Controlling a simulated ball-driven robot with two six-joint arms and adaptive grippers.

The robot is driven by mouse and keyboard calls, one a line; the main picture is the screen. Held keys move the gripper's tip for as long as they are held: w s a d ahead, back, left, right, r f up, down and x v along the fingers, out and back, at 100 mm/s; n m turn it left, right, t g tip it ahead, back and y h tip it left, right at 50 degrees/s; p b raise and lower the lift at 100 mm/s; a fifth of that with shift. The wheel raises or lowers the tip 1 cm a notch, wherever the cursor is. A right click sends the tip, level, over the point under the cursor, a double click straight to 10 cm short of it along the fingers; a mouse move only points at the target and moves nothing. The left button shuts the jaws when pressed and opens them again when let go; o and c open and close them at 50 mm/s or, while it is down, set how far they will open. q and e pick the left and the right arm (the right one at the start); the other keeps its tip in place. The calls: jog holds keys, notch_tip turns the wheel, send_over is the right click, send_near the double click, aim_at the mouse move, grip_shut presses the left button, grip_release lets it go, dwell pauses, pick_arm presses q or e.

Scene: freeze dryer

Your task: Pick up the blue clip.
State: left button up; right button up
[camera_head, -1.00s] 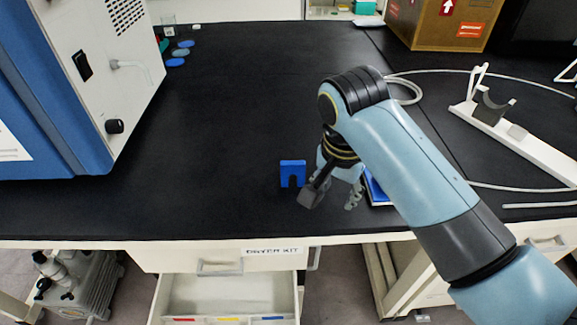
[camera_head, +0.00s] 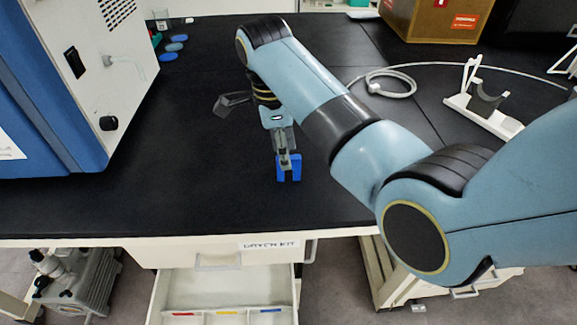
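The blue clip (camera_head: 281,171) stands on the black bench top near its front edge, above the drawer. My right gripper (camera_head: 288,162) points down at the clip, with its fingertips over the clip's middle. The fingers are seen nearly edge-on and hide part of the clip. Whether they have closed on it or only sit around it cannot be told. My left gripper is not in view.
A blue and white freeze dryer (camera_head: 75,80) stands at the left. An open drawer (camera_head: 215,290) juts out below the bench front. A white stand (camera_head: 487,112), a cable (camera_head: 395,93) and a cardboard box (camera_head: 437,20) are at the right. The left-centre bench is clear.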

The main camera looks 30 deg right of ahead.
jog(key=f, duration=0.2)
jog(key=d+f, duration=0.1)
jog(key=f, duration=0.2)
jog(key=shift+f, duration=0.1)
jog(key=shift+c, duration=0.3)
jog(key=c, duration=0.8)
